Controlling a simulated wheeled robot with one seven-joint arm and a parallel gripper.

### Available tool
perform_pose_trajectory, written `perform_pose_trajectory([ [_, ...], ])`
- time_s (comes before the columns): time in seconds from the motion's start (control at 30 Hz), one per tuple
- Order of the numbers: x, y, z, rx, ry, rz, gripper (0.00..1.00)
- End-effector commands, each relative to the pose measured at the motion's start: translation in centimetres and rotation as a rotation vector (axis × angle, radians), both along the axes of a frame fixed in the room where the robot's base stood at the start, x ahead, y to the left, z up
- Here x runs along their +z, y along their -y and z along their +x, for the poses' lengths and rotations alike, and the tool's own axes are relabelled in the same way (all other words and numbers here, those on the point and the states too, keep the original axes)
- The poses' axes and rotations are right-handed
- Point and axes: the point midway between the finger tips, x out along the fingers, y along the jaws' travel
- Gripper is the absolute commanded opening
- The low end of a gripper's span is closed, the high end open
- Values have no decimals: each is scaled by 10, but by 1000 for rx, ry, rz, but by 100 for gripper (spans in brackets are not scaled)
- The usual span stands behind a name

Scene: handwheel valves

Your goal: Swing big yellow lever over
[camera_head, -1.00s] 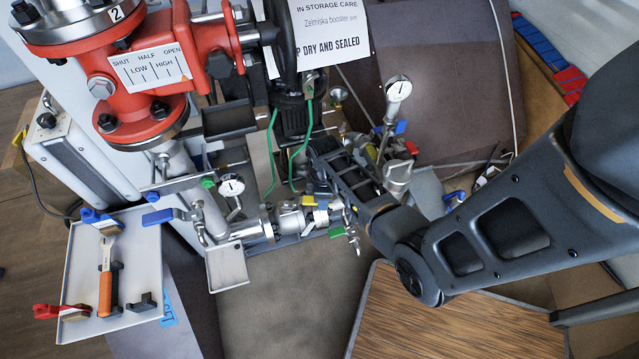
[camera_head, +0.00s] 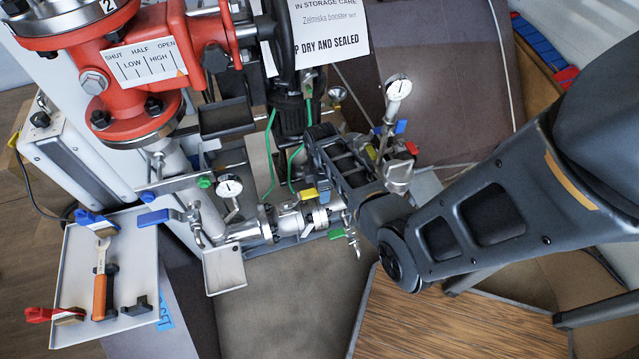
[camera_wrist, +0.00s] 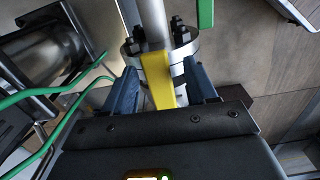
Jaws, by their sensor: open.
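The big yellow lever (camera_wrist: 160,82) runs up the middle of the wrist view, in front of a bolted pipe flange (camera_wrist: 180,42). My gripper (camera_wrist: 161,76) is open, with one blue-grey finger on each side of the lever. A gap shows on both sides, so the fingers do not look closed on it. In the head view the lever (camera_head: 308,194) is a small yellow piece above the steel pipe. My gripper is over it there, and my wrist and forearm hide much of that area.
A green handle (camera_wrist: 205,12) is near the flange, and green cables (camera_wrist: 60,92) run at the left. Gauges (camera_head: 229,186), a blue lever (camera_head: 155,217) and a small tray (camera_head: 224,270) stand close by. A tool tray (camera_head: 140,255) is at the left.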

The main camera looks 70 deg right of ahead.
Motion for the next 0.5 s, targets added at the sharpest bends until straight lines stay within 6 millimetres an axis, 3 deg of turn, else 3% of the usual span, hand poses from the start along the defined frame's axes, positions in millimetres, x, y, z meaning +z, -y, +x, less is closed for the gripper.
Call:
perform_pose_trajectory([
  [0.5,50,0,0,-1,0,0,56],
])
